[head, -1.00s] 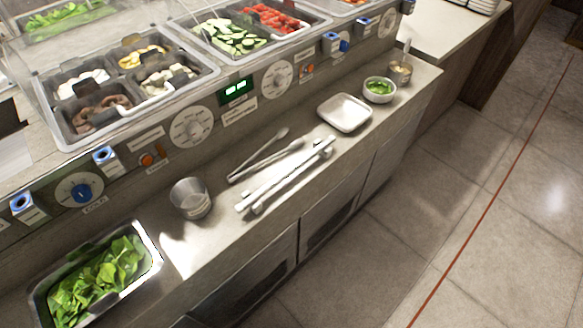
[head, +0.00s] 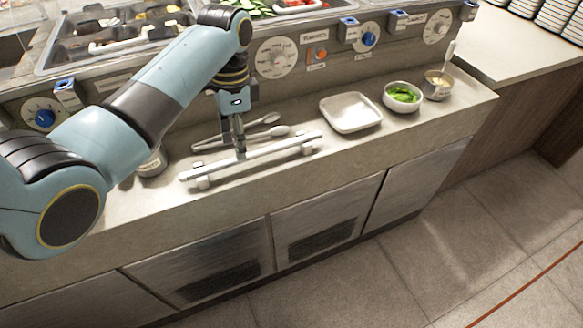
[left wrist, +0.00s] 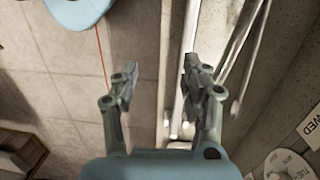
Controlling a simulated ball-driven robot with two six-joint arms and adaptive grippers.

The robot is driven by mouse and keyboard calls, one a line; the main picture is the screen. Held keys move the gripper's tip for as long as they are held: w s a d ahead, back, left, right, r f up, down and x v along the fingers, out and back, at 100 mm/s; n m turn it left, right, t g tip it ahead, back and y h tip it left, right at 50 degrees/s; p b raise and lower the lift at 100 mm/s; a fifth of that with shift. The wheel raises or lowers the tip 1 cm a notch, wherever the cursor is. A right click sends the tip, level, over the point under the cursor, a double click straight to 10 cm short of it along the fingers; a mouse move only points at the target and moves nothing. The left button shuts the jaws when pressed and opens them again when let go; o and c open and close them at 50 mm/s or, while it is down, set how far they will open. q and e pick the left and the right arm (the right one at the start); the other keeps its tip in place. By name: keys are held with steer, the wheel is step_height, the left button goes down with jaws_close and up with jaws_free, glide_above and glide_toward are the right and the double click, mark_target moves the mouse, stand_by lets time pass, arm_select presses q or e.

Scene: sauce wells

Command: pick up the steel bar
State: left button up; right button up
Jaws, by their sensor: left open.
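The steel bar (head: 285,147) is long and pale and lies raised on two small supports along the counter's front part. It also shows in the left wrist view (left wrist: 191,25), running lengthwise beside my right-hand finger there. My left gripper (head: 240,153) points down at the bar's middle, with its fingertips at or just behind the bar in the head view; contact cannot be told. In the left wrist view my left gripper (left wrist: 160,75) is open, with nothing held between the fingers. My right gripper is not in view.
Tongs (head: 265,133) lie just behind the bar. A white square dish (head: 350,113), a bowl of greens (head: 403,97) and a small metal pot (head: 437,85) stand to the right. A cup (head: 152,163) stands left, partly behind my arm. The counter (head: 400,140) drops off in front.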

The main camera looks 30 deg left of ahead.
arm_select(q)
step_height(320, 180, up, 3)
steer(key=t+b, duration=0.1)
glide_above(254, 152)
steer(key=shift+a+f, duration=0.2)
steer(key=shift+f, duration=1)
step_height(254, 152, down, 2)
steer(key=shift+w+d+f, duration=0.1)
steer(key=shift+d+f, duration=0.05)
steer(key=shift+f, duration=0.65)
step_height(254, 152, down, 5)
steer(key=shift+r, duration=0.15)
steer(key=shift+c, duration=0.2)
steer(key=c, duration=0.4)
jaws_close()
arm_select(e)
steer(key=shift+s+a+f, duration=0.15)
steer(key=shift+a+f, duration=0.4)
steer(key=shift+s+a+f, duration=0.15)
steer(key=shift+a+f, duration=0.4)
